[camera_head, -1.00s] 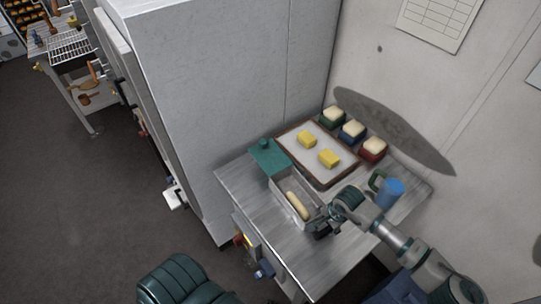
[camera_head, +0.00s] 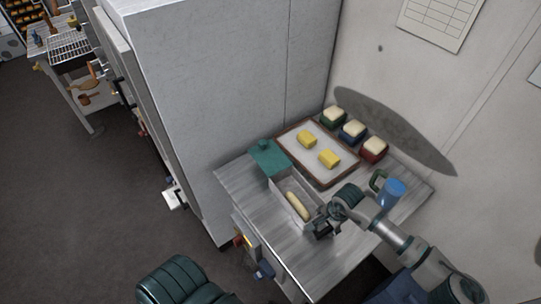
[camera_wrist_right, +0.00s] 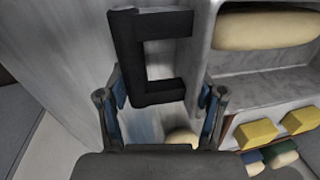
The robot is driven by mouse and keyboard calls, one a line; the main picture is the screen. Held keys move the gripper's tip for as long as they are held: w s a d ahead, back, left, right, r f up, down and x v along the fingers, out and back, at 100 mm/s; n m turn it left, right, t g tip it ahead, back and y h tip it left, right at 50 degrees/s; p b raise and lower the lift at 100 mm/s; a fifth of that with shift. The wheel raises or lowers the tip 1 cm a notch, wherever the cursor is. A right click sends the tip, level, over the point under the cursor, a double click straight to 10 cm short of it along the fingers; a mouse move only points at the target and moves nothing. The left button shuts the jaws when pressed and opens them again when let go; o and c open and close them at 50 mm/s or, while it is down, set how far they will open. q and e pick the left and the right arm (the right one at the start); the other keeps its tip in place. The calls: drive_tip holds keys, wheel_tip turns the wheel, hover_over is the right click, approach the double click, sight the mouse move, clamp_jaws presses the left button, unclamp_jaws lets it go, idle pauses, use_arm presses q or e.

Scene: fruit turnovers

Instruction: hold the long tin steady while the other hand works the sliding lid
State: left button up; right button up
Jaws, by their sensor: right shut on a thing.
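The long grey tin (camera_head: 283,187) lies on the metal table, its near part open. A pale dough log (camera_head: 298,206) lies inside; it also shows in the right wrist view (camera_wrist_right: 265,27). The teal sliding lid (camera_head: 270,160) with a knob is at the tin's far left end, leaving the near part uncovered. My right gripper (camera_head: 323,230) is at the tin's near end. In the right wrist view, its fingers (camera_wrist_right: 160,110) stand on both sides of a black C-shaped handle (camera_wrist_right: 125,55) and are shut on it.
A brown-rimmed tray (camera_head: 313,180) with yellow blocks stands beside the tin. Green, blue and red tubs (camera_head: 372,156) line the wall. A blue cup (camera_head: 391,196) stands near my right forearm. A tall grey cabinet (camera_head: 220,90) rises behind. The table's front left (camera_head: 240,190) is bare.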

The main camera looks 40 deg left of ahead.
use_arm(q)
drive_tip(key=shift+s+f+b, duration=0.1)
drive_tip(key=shift+f+b, duration=0.3)
idle(1.8)
